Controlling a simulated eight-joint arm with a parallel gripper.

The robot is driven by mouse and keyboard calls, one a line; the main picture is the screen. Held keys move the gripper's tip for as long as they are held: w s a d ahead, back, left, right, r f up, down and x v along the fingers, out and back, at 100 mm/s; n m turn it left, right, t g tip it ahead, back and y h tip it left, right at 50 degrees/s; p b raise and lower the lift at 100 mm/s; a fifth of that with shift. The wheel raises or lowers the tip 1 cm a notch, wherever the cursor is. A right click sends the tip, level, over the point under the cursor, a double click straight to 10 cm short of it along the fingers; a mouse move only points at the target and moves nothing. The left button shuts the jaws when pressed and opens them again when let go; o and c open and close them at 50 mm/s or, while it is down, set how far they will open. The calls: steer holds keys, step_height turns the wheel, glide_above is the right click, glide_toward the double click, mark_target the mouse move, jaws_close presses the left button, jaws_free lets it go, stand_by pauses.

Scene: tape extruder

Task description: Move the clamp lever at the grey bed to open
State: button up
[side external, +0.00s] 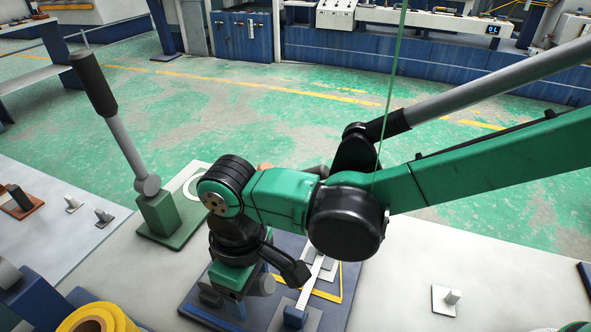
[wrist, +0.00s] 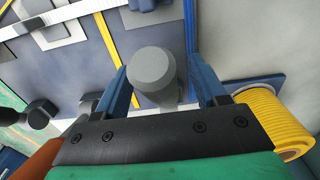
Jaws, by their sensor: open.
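In the wrist view, a grey round-headed knob (wrist: 151,67), seemingly the end of the clamp lever, stands over the blue-grey bed (wrist: 225,40). My gripper (wrist: 160,72) is open, with one blue finger on each side of the knob. I see small gaps beside the knob, and it does not look gripped. The lever's shaft and pivot are mostly hidden beneath the knob. In the side external view, my gripper (side external: 235,290) is low over the bed (side external: 335,318), and the wrist covers much of the lever area.
A green-based post with a tall black-gripped handle (side external: 95,85) stands left of my arm. A yellow spool (side external: 97,320) is at the front left and shows at right in the wrist view (wrist: 272,120). A small grey peg (side external: 447,298) stands to the right. The white table between is clear.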

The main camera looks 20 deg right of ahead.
jaws_close()
stand_by(1.4)
